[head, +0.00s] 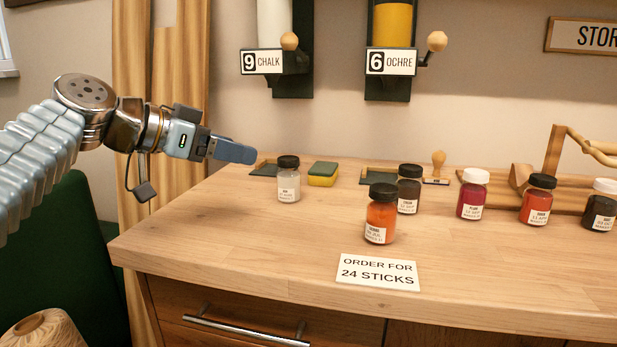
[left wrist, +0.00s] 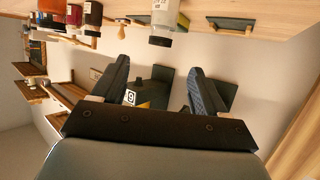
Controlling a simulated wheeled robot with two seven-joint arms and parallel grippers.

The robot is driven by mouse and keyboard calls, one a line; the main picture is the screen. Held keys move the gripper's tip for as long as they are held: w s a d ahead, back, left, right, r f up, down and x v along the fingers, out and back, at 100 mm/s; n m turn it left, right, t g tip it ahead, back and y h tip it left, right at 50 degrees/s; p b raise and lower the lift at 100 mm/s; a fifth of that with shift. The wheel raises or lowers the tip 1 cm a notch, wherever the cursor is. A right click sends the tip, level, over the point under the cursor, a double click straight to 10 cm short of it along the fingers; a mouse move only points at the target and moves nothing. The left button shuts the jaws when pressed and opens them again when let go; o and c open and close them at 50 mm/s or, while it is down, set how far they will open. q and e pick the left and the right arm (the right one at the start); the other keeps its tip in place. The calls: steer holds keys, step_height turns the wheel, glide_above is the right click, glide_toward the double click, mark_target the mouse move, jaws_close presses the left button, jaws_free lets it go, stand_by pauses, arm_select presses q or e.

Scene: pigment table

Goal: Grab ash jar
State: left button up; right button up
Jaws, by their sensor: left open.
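The jar with pale grey-white contents and a black lid (head: 289,182) stands upright on the table's left part; its small label is hard to read, but it looks like the ash jar. In the left wrist view the pale jar (left wrist: 164,14) shows upside down at the top, beyond the fingers. My left gripper (head: 238,153) is to the left of the jar and a little higher, pointing right. Its two fingers (left wrist: 158,66) are apart with nothing between them. My right gripper is not in view.
An orange jar (head: 381,217) and a dark jar (head: 409,190) stand right of the pale jar. A yellow-green sponge (head: 322,175) lies behind it. An order card (head: 378,272) is at the front. More jars, such as the plum one (head: 473,196), stand farther right.

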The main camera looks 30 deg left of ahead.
mark_target(281, 159)
arm_select(q)
steer(key=x, duration=0.7)
steer(key=shift+w, duration=0.15)
steer(key=p+x, duration=0.1)
steer(key=x, duration=0.3)
steer(key=shift+w+d+p, duration=0.15)
steer(key=shift+w+p, duration=0.2)
steer(key=shift+w+d+f, duration=0.15)
steer(key=shift+w, duration=0.2)
steer(key=c, duration=1.2)
